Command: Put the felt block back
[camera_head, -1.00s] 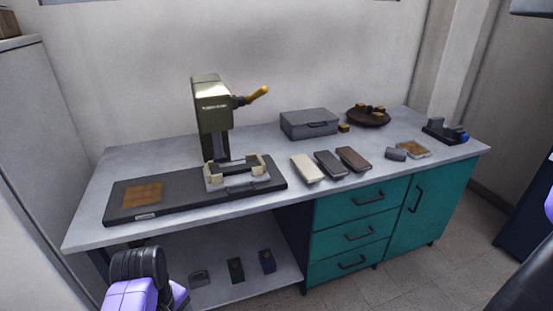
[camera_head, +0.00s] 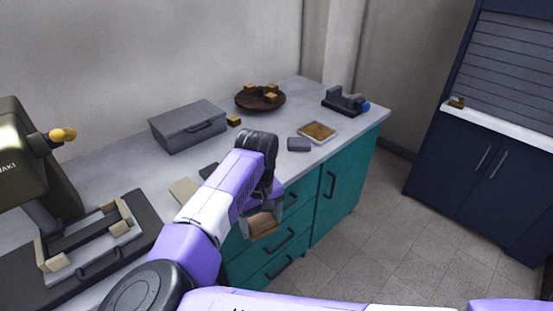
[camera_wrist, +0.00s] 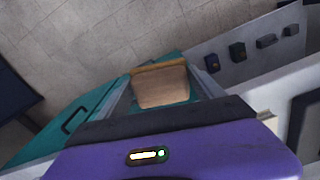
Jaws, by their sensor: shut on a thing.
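My gripper (camera_head: 262,212) is held out in front of the teal drawers, below the bench top. It is shut on a block (camera_head: 264,224) with a brownish face and a tan, wood-like edge. The same block (camera_wrist: 162,87) sits between the fingers in the wrist view, with open space around it. It looks like the felt block, but I cannot be sure of its material. A small grey block (camera_head: 299,144) lies on the bench beside a shallow tray (camera_head: 332,137) with tan contents.
The grey bench top (camera_head: 270,157) holds a grey case (camera_head: 188,126), a brown dish (camera_head: 246,103) with small gold blocks, and a dark holder (camera_head: 345,101) with a blue knob. A press (camera_head: 30,165) stands left. My arm hides part of the bench front. Floor (camera_head: 400,235) is clear at right.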

